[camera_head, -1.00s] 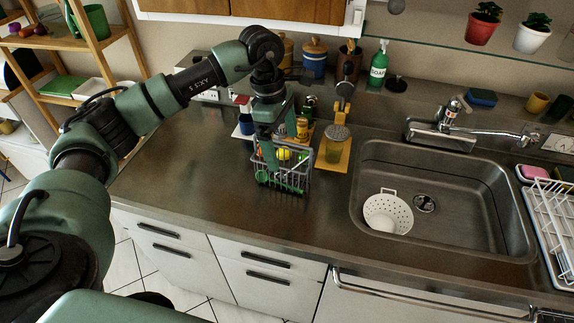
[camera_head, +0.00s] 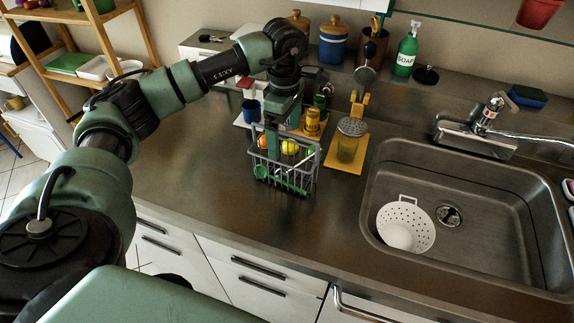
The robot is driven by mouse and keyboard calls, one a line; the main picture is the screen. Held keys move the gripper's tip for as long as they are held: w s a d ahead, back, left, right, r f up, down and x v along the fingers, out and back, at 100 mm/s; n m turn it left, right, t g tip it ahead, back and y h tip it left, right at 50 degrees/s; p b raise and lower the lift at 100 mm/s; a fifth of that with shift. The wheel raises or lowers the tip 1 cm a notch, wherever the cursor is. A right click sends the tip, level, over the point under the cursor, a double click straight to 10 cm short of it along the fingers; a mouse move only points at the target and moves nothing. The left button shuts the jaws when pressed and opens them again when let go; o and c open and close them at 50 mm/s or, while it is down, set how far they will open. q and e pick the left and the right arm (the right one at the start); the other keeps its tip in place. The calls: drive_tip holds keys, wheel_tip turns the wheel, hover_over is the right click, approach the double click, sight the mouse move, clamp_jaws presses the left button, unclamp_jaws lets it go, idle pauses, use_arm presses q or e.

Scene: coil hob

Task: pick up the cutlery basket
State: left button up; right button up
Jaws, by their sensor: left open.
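The grey wire cutlery basket (camera_head: 285,176) stands on the steel counter, left of the sink. Green utensils lie in it, and orange and yellow round things show at its back rim, in or behind it. My left gripper (camera_head: 272,146) points down at the basket's back left part, its fingers at rim height. It is open; the fingertips are partly hidden, and I cannot tell whether they touch the basket. My right gripper is not in view.
A blue mug (camera_head: 251,110) and small jars stand behind. The sink (camera_head: 460,215) holds a white colander (camera_head: 404,226). The counter left of the basket is clear.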

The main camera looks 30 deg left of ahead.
sight(285, 152)
use_arm(q)
drive_tip(key=f+p, duration=0.2)
drive_tip(key=f, duration=0.1)
drive_tip(key=s+f+p, duration=0.1)
drive_tip(key=f, duration=0.1)
drive_tip(key=shift+d, duration=0.3)
drive_tip(key=shift+f, duration=0.35)
drive_tip(key=c, duration=1.9)
drive_tip(key=shift+r, duration=0.1)
drive_tip(key=shift+c, duration=0.7)
drive_tip(key=shift+w, duration=0.1)
